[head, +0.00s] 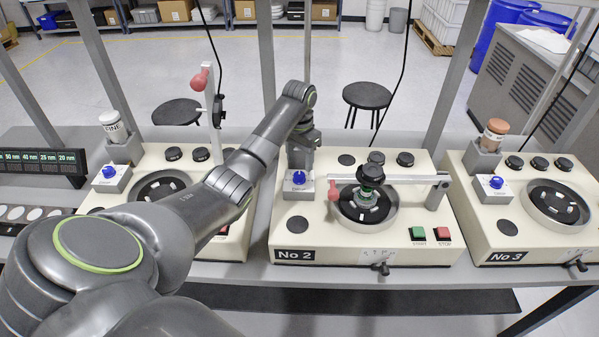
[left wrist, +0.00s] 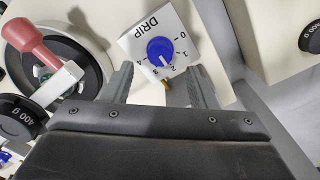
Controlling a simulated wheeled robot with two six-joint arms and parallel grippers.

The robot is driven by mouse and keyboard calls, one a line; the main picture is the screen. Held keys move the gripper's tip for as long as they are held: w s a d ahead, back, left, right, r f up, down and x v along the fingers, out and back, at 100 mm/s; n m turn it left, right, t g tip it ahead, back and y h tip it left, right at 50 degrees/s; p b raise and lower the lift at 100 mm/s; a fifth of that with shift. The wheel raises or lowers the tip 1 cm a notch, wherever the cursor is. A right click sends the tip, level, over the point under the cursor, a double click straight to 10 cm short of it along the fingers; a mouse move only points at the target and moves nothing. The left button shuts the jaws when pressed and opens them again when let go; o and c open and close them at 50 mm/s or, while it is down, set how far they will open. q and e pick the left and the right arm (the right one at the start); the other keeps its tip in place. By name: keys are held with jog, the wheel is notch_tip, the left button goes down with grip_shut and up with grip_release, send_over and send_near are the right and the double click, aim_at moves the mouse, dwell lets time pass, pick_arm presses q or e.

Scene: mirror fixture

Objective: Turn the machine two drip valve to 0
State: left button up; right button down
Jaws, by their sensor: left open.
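The blue drip valve knob (head: 299,177) of machine No 2 sits on a small white box (head: 293,191) at the machine's back left. In the left wrist view the blue knob (left wrist: 160,51) is on the white face marked DRIP (left wrist: 136,43), with a scale from 0 to 4. A pale line on the knob points toward the lower right, near 2; the exact reading is hard to tell. My left gripper (head: 301,163) points down just above the knob. Its open fingers (left wrist: 160,77) stand either side of the knob's near edge, apart from it and empty. My right gripper is out of view.
Machine No 2 has a lapping plate (head: 388,211) with a weighted stack (head: 370,180) and a red-tipped arm (head: 410,178) right of the knob. Grey frame posts (head: 265,55) rise behind. Machine No 3 (head: 475,222) stands at right, with its own blue knob (head: 496,182).

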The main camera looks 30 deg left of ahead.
aim_at(299, 174)
pick_arm(q)
jog(key=shift+f+p, duration=0.3)
jog(key=shift+f, duration=2.2)
jog(key=c, duration=1)
jog(key=shift+r, duration=0.1)
